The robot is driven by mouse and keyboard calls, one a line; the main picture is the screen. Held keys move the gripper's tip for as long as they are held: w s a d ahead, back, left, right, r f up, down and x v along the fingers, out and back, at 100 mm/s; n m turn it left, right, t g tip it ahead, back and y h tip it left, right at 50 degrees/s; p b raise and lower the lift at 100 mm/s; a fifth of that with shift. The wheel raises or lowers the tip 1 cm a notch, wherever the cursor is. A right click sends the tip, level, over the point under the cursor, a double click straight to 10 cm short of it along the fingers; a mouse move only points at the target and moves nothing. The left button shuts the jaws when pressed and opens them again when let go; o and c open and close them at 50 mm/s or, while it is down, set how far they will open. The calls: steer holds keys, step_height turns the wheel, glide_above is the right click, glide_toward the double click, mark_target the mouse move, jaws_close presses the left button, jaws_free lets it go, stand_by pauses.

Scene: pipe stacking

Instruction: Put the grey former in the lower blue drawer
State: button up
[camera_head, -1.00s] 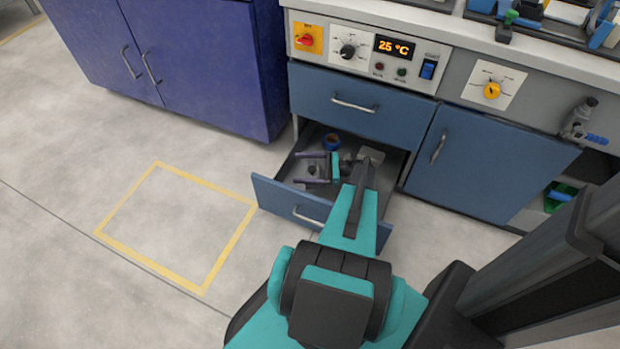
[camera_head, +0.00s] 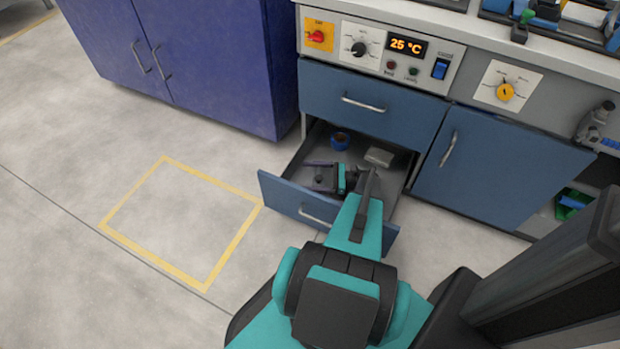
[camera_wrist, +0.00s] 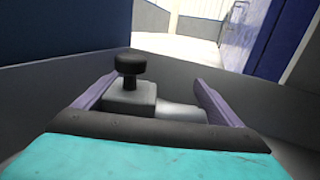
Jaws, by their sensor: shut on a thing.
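The lower blue drawer (camera_head: 284,196) is pulled open below a closed upper drawer. My gripper (camera_head: 321,176) is low over or inside its front left part, fingers pointing left. In the wrist view, my purple fingers (camera_wrist: 160,88) are shut on the grey former (camera_wrist: 130,102), a grey block with a black knob on top and a paler rounded part at its right. In the head view the former is small, dark and mostly hidden by the gripper. I cannot tell whether it touches the drawer floor.
The closed upper drawer (camera_head: 372,106) overhangs the back. A blue door (camera_head: 500,165) is to the right; floor at left is clear.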

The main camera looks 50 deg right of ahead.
steer(key=shift+f, duration=0.25)
steer(key=shift+f, duration=0.1)
steer(key=o, duration=1.3)
steer(key=shift+d, duration=0.1)
steer(key=shift+p+v, duration=0.9)
steer(key=shift+v, duration=2.8)
steer(key=shift+s+r, duration=0.1)
steer(key=shift+r, duration=0.1)
step_height(320, 180, up, 21)
steer(key=p, duration=2.1)
